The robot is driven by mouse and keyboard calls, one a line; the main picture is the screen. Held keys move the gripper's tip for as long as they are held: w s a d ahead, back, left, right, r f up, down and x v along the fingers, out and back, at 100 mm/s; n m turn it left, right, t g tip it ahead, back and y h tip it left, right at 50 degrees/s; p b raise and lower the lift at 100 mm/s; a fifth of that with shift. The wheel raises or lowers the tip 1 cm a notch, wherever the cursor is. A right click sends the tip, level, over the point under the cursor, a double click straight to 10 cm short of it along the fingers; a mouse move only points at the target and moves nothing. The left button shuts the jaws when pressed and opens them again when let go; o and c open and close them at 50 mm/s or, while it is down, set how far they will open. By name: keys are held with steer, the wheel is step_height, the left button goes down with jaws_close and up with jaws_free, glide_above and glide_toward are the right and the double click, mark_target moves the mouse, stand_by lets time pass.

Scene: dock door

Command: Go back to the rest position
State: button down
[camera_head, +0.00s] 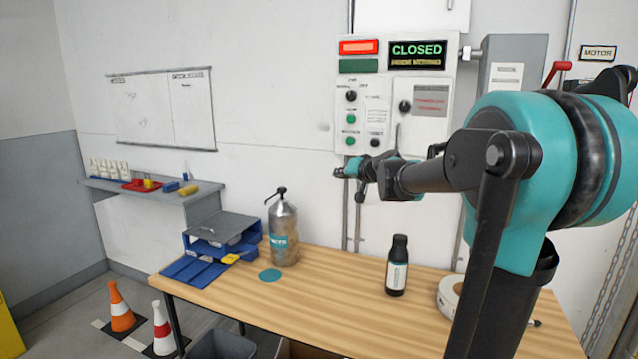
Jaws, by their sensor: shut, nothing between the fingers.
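My gripper (345,172) is at the end of my teal and black arm, which reaches in from the right. It is small in the picture, in front of the wall just below the left side of the control panel (418,87). It looks shut, with nothing seen in it. The panel has a lit red lamp (359,47), a dark green lamp (358,66) and a display (417,55) reading CLOSED. Below are knobs and green buttons, and part of the panel's lower right is hidden by my arm.
A wooden bench (335,300) holds a metal pump can (283,232), a dark bottle (397,266), a tape roll (449,296) and blue trays (205,262). A wall shelf (160,196) is at left. Two cones (121,309) stand on the floor. A red lever (557,72) is upper right.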

steer(key=s+f+n+g+h, duration=0.2)
steer(key=s+f+g, duration=0.3)
steer(key=s+f, duration=1.25)
steer(key=s+d+f+g+h, duration=0.2)
steer(key=s+d+f, duration=0.2)
steer(key=s+f, duration=0.4)
steer(key=s+d+f+g+h, duration=0.2)
steer(key=s+d+f, duration=0.3)
steer(key=s+f, duration=0.4)
steer(key=s, duration=0.3)
steer(key=shift+f+m, duration=0.25)
steer(key=shift+m, duration=0.05)
